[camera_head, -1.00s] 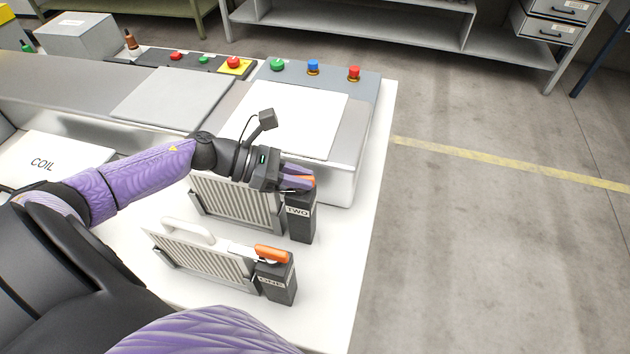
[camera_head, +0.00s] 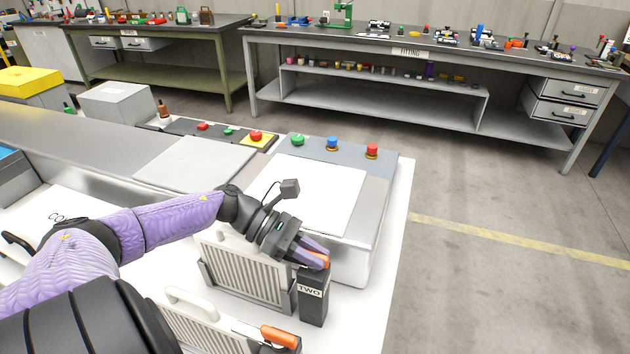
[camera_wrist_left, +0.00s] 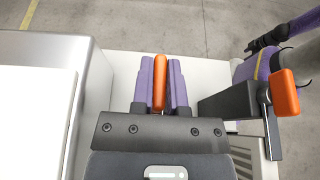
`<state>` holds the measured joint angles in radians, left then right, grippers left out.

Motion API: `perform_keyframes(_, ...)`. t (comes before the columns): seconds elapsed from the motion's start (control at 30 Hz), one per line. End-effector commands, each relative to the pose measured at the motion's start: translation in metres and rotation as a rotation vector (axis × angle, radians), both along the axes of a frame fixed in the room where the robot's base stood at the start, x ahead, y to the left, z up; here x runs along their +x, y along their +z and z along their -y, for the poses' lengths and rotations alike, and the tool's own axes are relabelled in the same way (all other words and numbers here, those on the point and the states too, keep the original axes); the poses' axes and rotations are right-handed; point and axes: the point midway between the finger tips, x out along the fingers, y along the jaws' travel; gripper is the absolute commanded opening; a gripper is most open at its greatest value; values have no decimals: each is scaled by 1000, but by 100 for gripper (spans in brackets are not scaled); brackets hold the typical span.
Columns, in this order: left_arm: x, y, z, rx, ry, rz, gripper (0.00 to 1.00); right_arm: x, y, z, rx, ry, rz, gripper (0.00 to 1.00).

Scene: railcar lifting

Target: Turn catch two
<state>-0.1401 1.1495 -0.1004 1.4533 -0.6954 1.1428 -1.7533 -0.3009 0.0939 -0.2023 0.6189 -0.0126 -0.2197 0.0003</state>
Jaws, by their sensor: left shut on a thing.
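Catch two is a dark block labelled TWO (camera_head: 312,298) with an orange lever on top, at the right end of a grey ribbed panel (camera_head: 243,272). My left gripper (camera_head: 316,257) is at the top of this block, shut on the orange lever (camera_wrist_left: 159,83). In the left wrist view the lever stands between the two purple fingers. The fingers hide part of it in the head view. Nearer to me is a second catch with an orange lever (camera_head: 280,337), with nothing holding it; it also shows in the left wrist view (camera_wrist_left: 284,92). My right gripper is not in view.
Behind the panel is a metal housing with a white plate (camera_head: 312,195) and green, blue and red buttons (camera_head: 332,143). The white table's right edge (camera_head: 398,260) is close to catch two, with open floor beyond. A workbench labelled FITTING (camera_head: 411,52) stands at the back.

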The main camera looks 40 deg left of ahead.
Motion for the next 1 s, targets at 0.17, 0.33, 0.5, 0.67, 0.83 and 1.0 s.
perform_keyframes(0.17, 0, 0, 0, 0, -1, 0, 37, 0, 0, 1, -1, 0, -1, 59)
perform_keyframes(0.33, 0, 0, 0, 0, -1, 0, 53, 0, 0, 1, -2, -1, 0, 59)
perform_keyframes(0.5, 0, 0, 0, 0, 0, 1, 53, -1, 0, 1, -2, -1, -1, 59)
perform_keyframes(0.67, -9, 10, -21, 4, 2, -3, 53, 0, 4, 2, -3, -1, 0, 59)
perform_keyframes(0.83, -25, 27, -59, 2, 4, -2, 53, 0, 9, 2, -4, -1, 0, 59)
perform_keyframes(1.0, -35, 36, -81, 1, 0, 0, 53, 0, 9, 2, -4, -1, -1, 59)
